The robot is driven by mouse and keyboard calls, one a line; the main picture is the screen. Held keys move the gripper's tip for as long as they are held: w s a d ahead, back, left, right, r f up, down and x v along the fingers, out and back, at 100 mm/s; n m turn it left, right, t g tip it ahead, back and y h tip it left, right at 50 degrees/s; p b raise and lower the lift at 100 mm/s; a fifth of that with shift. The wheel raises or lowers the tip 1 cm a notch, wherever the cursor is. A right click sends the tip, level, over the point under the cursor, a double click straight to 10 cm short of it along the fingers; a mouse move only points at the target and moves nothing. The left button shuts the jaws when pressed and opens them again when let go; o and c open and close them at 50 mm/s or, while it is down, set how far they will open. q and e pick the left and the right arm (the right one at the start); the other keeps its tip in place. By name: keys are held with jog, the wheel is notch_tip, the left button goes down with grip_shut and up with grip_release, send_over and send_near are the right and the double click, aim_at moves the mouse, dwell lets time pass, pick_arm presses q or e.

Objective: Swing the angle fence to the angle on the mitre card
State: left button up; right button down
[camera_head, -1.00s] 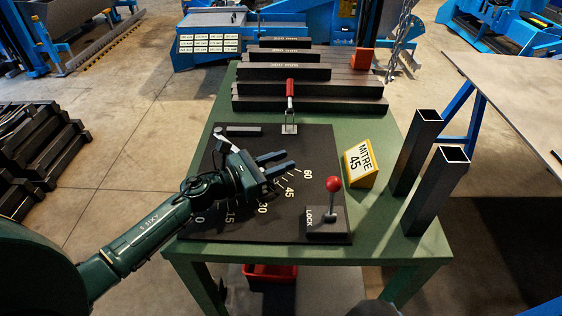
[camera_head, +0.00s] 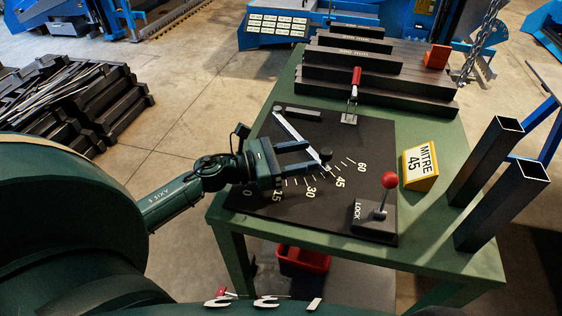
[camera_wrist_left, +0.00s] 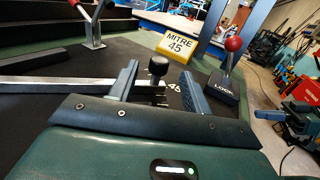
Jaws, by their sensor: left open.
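The angle fence (camera_head: 297,133) is a pale bar lying across the dark angle plate (camera_head: 262,203). Its free end, with a black knob (camera_head: 326,154), lies near the 45 mark; I cannot tell if it is exactly there. The knob also shows in the wrist view (camera_wrist_left: 158,64). My left gripper (camera_head: 314,156) is open, low over the plate, with its fingers pointing at the knob and one on each side of the fence end. Contact is unclear. The yellow mitre card (camera_head: 420,165) reads MITRE 45.
A lock lever with a red ball (camera_head: 389,180) stands at the plate's front right. A red-handled clamp (camera_head: 355,85) is at its back. Dark steel bars (camera_head: 380,75) lie behind, and two upright square tubes (camera_head: 490,155) stand at the right of the green table (camera_head: 462,240).

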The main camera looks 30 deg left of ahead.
pick_arm(q)
jog(key=shift+b+v, duration=0.35)
jog(key=shift+v, duration=2.25)
